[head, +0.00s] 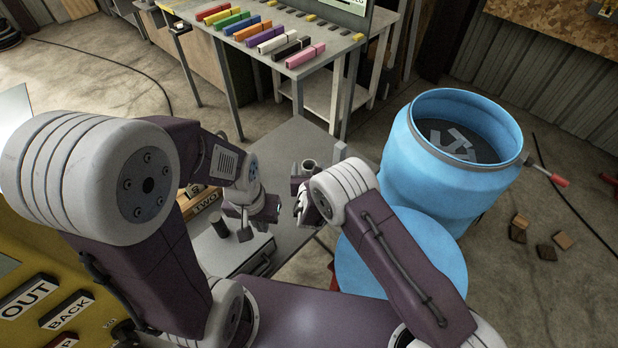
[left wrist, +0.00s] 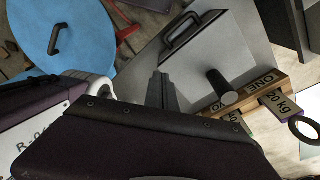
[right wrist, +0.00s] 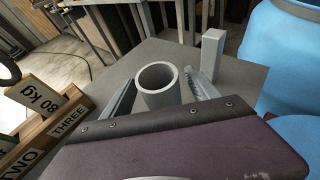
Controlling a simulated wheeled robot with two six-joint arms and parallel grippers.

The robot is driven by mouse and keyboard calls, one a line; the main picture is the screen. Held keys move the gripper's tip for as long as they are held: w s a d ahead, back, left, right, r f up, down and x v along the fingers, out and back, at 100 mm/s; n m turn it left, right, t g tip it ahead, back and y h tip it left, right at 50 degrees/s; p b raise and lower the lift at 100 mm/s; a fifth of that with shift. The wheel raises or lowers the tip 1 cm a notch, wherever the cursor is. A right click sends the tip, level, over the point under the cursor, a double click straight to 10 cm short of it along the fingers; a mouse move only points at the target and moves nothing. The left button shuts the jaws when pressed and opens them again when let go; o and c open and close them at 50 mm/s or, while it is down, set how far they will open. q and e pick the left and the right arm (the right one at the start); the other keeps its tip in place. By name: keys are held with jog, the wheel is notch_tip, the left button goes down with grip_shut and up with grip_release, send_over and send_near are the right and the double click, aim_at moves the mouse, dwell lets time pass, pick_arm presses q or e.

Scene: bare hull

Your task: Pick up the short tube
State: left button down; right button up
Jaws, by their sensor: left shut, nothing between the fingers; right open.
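The short tube is a grey, hollow, open-topped cylinder that stands upright on the grey table. It shows in the head view (head: 309,164) and in the right wrist view (right wrist: 159,98). My right gripper (head: 302,186) is open, with one finger on each side of the tube in the right wrist view (right wrist: 158,92). I cannot tell whether a finger touches it. The tube's lower part is hidden behind the gripper body. My left gripper (head: 268,212) is shut and empty, left of the tube; its fingers also show in the left wrist view (left wrist: 161,92).
A grey upright block (right wrist: 212,50) stands right of the tube. A blue barrel (head: 440,165) and round blue lid (head: 400,255) are at right. A wooden rack with weights (right wrist: 45,125) is at left. A grey panel with handle and dark knob (left wrist: 220,85) lies under my left gripper.

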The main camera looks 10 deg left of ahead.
jog(key=shift+x, duration=1.1)
jog(key=shift+w, duration=0.1)
grip_shut()
